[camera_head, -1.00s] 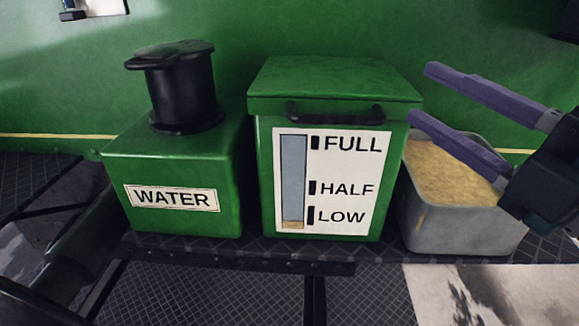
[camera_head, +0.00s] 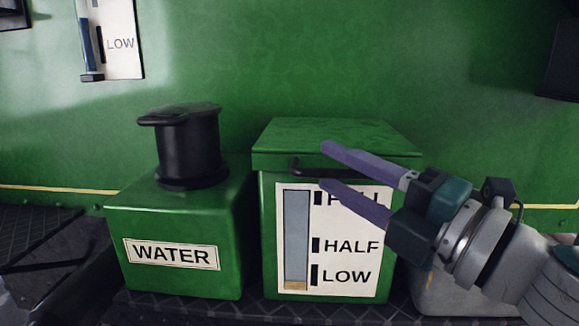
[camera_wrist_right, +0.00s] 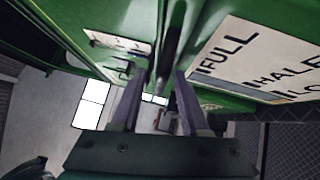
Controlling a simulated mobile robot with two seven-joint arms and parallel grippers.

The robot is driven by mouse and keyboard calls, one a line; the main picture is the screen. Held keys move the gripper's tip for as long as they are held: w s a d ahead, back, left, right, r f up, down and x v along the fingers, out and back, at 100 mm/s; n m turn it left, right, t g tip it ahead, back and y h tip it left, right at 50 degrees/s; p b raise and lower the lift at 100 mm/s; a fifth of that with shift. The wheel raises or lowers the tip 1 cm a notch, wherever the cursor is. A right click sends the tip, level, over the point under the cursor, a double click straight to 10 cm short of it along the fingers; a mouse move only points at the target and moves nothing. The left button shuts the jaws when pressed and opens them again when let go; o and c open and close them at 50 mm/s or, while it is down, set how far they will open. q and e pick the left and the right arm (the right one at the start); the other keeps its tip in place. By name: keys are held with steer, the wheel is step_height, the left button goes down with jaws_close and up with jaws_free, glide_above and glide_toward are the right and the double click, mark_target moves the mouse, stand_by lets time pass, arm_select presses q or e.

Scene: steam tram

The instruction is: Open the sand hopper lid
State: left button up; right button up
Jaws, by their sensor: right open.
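The sand hopper (camera_head: 269,235) is a green box with a FULL/HALF/LOW gauge on its front. Its flat green lid (camera_head: 335,134) is shut. A black bar handle (camera_head: 300,165) runs along the lid's front edge, partly hidden by my gripper. My right gripper (camera_head: 323,165) comes in from the right, open, with its purple fingers one above the other in front of the handle. In the right wrist view, the dark handle (camera_wrist_right: 174,40) appears between and beyond the open fingers; I cannot tell whether they touch it. My left gripper is not in view.
A green water box (camera_head: 175,275) with a black cap (camera_head: 188,145) stands close on the hopper's left. A grey bin (camera_head: 440,295) is at the hopper's right, partly hidden by my arm. A green wall (camera_head: 300,60) rises behind; a second gauge plate (camera_head: 120,42) hangs there.

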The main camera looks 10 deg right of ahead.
jaws_close()
stand_by(0.4)
stand_by(1.1)
